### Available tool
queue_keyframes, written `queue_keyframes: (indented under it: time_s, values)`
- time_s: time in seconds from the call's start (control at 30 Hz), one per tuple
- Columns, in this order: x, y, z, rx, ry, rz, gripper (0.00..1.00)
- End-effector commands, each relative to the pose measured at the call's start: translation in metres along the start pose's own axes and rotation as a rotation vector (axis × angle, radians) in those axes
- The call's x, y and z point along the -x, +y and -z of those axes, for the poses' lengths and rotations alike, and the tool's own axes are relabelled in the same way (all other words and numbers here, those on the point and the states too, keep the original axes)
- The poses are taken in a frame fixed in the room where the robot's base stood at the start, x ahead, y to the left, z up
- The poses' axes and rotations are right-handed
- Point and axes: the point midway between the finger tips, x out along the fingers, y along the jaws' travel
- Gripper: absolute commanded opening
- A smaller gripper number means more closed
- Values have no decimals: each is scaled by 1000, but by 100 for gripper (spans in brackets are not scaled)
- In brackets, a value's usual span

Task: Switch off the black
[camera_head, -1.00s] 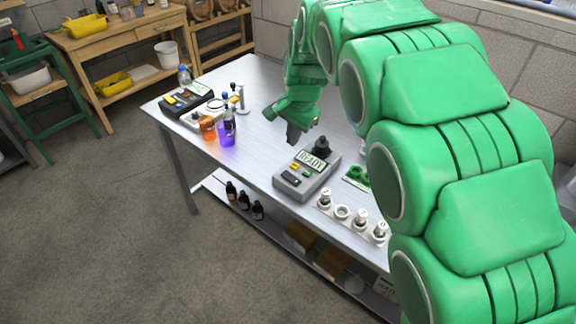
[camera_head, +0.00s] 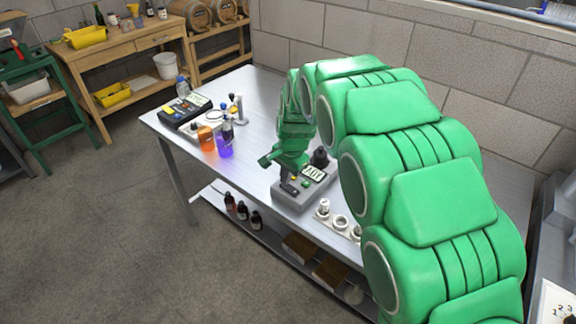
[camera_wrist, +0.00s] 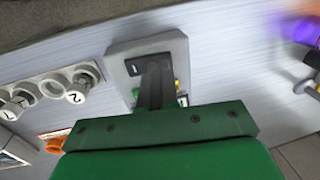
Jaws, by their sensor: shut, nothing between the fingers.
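A grey device (camera_head: 292,203) with a lit display (camera_head: 313,172) stands near the front edge of the steel bench. Its top has a black rocker switch (camera_head: 289,190), a yellow button and a green button (camera_head: 306,183). My gripper (camera_head: 287,182) is shut and empty, pointing down at the switch. In the wrist view my fingertips (camera_wrist: 155,64) overlap the black switch (camera_wrist: 136,68) on the grey device (camera_wrist: 120,50) and hide part of it. I cannot tell whether they touch it, nor the switch's position. A black meter (camera_head: 184,112) stands at the bench's left end.
An orange beaker (camera_head: 206,139) and a purple beaker (camera_head: 225,147) stand left of the device. White numbered holders (camera_wrist: 88,76) line its other side. A dark round knob or stopper (camera_head: 320,158) is behind it.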

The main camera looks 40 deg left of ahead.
Motion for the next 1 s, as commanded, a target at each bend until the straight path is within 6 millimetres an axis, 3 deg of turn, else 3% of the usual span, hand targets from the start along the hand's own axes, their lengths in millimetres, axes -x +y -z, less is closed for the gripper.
queue_keyframes:
  time_s: [0.23,1.0]
  values:
    - [-18,0,0,0,-1,0,0]
    - [-24,-3,2,-1,2,-70,0]
